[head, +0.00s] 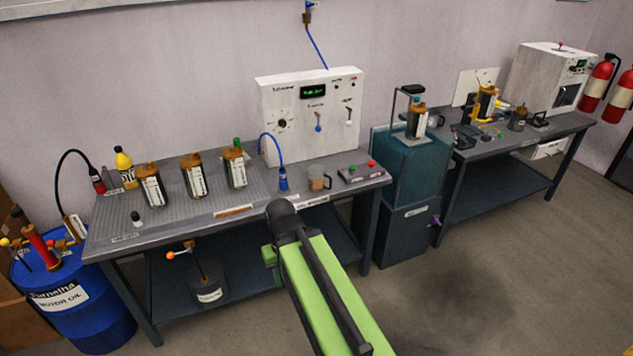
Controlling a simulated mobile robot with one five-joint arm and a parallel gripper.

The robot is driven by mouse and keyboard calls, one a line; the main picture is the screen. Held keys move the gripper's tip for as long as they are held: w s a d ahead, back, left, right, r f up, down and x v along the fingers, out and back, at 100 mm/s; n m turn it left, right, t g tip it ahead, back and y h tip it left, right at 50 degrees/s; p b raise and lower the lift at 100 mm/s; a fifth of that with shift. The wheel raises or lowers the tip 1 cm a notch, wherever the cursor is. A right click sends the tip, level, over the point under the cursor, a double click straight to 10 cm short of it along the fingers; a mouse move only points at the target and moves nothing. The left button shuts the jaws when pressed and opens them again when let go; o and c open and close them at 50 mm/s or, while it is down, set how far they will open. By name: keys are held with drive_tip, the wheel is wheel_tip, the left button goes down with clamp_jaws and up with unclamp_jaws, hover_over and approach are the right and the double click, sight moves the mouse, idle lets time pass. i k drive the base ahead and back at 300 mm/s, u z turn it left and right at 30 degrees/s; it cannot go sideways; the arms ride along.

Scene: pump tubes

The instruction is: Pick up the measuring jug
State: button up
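A small clear measuring jug (317,180) with brown contents and a dark handle on its right side stands upright near the front right of the left bench (225,210). My green arm reaches up from the bottom of the head view and ends in a dark rounded joint in front of that bench, below and left of the jug. My gripper does not show; it seems hidden behind the arm. Nothing is seen touching the jug.
A blue hose (273,146) ends just left of the jug, and a button box (361,172) is close on its right. A white control panel (309,115) stands behind. Open floor (470,290) lies right of my arm.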

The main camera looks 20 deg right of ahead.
sight(320, 180)
drive_tip(key=z, duration=2.4)
drive_tip(key=i, duration=1.3)
drive_tip(key=u, duration=3.65)
drive_tip(key=i, duration=1)
drive_tip(key=z, duration=0.1)
